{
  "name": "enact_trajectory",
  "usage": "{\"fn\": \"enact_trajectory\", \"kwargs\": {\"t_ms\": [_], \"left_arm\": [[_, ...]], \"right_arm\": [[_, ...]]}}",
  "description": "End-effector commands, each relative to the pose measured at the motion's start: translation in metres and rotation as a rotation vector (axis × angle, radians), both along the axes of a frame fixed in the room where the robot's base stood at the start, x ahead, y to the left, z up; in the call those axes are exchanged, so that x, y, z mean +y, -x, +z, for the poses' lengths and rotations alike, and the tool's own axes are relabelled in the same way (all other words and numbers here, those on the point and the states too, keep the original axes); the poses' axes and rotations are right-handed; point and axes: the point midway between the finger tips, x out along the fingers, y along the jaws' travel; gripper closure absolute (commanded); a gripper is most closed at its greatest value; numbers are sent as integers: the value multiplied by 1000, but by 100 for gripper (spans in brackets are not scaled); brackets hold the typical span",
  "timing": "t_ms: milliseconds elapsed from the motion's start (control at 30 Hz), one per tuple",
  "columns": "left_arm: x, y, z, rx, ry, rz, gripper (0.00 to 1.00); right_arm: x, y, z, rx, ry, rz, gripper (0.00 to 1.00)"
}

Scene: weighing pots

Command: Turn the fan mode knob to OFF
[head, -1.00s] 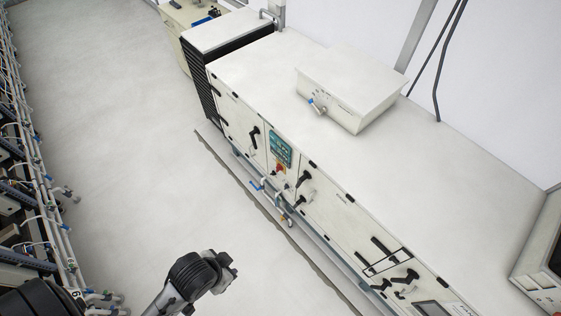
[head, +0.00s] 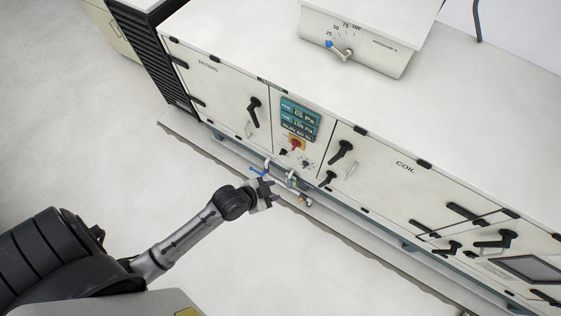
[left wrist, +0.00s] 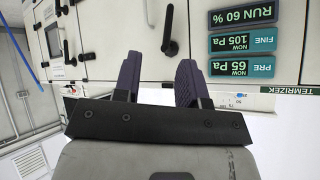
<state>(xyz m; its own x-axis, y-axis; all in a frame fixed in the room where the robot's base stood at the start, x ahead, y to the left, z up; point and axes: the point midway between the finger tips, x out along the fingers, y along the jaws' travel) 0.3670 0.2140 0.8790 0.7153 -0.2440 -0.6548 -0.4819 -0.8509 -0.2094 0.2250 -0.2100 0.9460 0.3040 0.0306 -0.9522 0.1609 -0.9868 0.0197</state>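The control panel (head: 294,140) is a narrow front section of the white air-handling unit. It has a red switch on yellow (head: 296,144) and small dark knobs below it, one on the left (head: 283,152) and one on the right (head: 305,163). Their labels are too small to tell which is the fan mode knob. My left gripper (head: 272,190) is in front of and below this panel, apart from the knobs. In the left wrist view it is open and empty (left wrist: 158,80). That view is upside down and shows no knob clearly. My right gripper is out of view.
A teal display (head: 299,118) sits above the knobs and also shows in the left wrist view (left wrist: 242,42). Pipes with a blue valve handle (head: 259,171) stick out near my left gripper. Black door handles (head: 253,110) flank the panel. The floor in front is clear.

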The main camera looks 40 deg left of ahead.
Motion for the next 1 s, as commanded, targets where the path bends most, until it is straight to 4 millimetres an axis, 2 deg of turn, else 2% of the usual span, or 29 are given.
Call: {"fn": "enact_trajectory", "kwargs": {"t_ms": [33, 267, 500, 700, 800, 1000], "left_arm": [[3, -9, -43, -36, -6, -8, 62], [23, -46, -135, -232, -47, -19, 62], [56, -79, -228, -428, -127, 24, 62], [91, -100, -296, -571, -223, 94, 62], [108, -106, -322, -627, -273, 133, 62], [135, -114, -358, -704, -357, 200, 62]], "right_arm": [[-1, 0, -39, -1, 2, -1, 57], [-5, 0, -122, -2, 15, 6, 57], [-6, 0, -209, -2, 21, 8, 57], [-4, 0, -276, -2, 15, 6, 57], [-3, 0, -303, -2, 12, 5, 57], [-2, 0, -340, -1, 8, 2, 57]]}}
